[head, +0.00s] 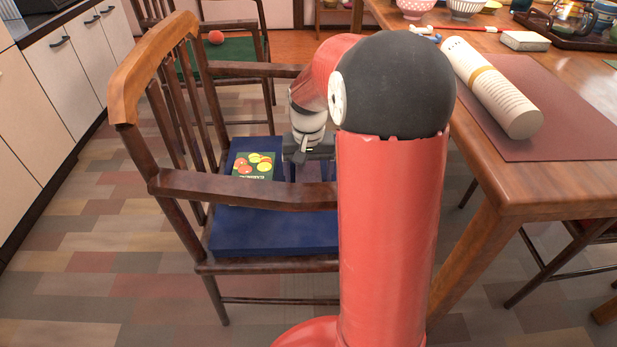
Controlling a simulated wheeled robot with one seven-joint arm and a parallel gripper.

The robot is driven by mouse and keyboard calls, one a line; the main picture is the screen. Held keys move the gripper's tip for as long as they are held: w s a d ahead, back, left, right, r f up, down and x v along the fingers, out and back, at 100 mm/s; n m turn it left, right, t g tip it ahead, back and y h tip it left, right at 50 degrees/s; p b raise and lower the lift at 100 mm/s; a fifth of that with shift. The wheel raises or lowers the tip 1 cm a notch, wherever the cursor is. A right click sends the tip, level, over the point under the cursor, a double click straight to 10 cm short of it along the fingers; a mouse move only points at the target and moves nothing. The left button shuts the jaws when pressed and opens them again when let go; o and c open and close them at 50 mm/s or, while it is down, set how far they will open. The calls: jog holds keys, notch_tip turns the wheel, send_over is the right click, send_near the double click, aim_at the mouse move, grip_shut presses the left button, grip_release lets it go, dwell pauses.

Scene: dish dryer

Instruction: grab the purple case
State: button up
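I cannot make out a purple case in the head view. It may be hidden behind my arm or the chair's armrest. My gripper (308,172) points down over the dark blue chair seat (262,235). Its two fingers look spread apart, with nothing visible between them. The near armrest partly hides the fingertips. A small green box or book with red and yellow fruit pictures (254,166) lies on the seat, left of my gripper and apart from it.
The wooden chair's backrest (165,70) and near armrest (250,190) stand around the seat. A wooden table (480,215) at right holds a rolled paper tube (490,88) on a brown mat, with bowls and a tray behind. Cabinets (50,95) line the left; floor between is clear.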

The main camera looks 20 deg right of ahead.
jog(key=c, duration=0.9)
jog(key=shift+r, duration=0.1)
jog(key=shift+c, duration=0.2)
